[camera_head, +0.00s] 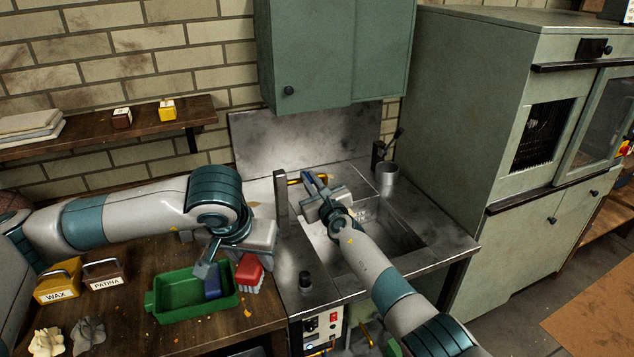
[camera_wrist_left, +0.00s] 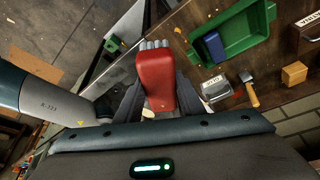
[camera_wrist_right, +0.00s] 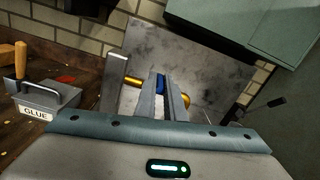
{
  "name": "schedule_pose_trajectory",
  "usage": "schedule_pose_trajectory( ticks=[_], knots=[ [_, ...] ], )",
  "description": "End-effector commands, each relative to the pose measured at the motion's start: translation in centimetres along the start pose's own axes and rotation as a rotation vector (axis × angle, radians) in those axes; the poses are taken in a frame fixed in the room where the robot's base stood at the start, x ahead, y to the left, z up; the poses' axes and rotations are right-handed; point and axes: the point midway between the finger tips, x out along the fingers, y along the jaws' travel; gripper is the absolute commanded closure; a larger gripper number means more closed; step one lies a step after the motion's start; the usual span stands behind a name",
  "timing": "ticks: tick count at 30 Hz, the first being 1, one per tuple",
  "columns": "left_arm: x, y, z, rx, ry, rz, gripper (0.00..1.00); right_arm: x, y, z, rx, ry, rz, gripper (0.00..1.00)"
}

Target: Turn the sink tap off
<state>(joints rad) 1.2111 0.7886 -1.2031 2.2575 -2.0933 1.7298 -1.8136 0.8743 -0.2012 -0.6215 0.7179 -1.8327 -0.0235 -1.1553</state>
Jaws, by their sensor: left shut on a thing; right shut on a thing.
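The sink (camera_head: 392,228) is a steel basin in a metal counter, partly covered by my right arm. A brass pipe (camera_wrist_right: 132,80) lies behind the sink in the right wrist view. My right gripper (camera_wrist_right: 161,92) is shut on a small blue piece (camera_wrist_right: 160,77), apparently the tap handle, at that pipe. In the head view, my right gripper (camera_head: 314,186) reaches the back left of the sink. My left gripper (camera_wrist_left: 157,92) is shut on a red brush (camera_wrist_left: 155,70) with grey bristles. That brush also shows above the bench in the head view (camera_head: 249,269). I cannot tell whether water runs.
A green tray (camera_head: 190,308) with a blue block (camera_head: 212,288) sits on the wooden bench. WAX (camera_head: 57,285) and PATINA (camera_head: 105,272) boxes stand to its left. A metal post (camera_head: 281,205) rises left of the sink. A steel cup (camera_head: 387,175) stands behind it. A green cabinet (camera_head: 325,55) hangs above.

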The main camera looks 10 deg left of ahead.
Motion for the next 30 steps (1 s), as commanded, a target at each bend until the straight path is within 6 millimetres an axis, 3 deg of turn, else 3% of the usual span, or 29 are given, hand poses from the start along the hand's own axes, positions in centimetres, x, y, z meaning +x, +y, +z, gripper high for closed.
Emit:
schedule_pose_trajectory(
  ticks=[17, 18, 20, 30],
  knots=[
    [-0.05, 0.00, -0.03, 0.000, 0.000, 0.000, 0.90, 0.39, 0.39, 0.19, -0.001, -0.001, -0.008, 1.00],
    [-0.05, 0.00, -0.03, 0.000, 0.000, 0.000, 0.90, 0.39, 0.38, 0.18, -0.001, -0.001, -0.008, 0.83],
    [-0.05, 0.00, -0.03, 0.000, 0.000, 0.000, 0.90, 0.39, 0.38, 0.17, 0.000, -0.001, -0.008, 0.72],
    [-0.02, 0.00, -0.02, 0.000, 0.000, 0.000, 0.90, 0.36, 0.33, 0.08, 0.000, 0.000, -0.007, 0.72]
  ],
)
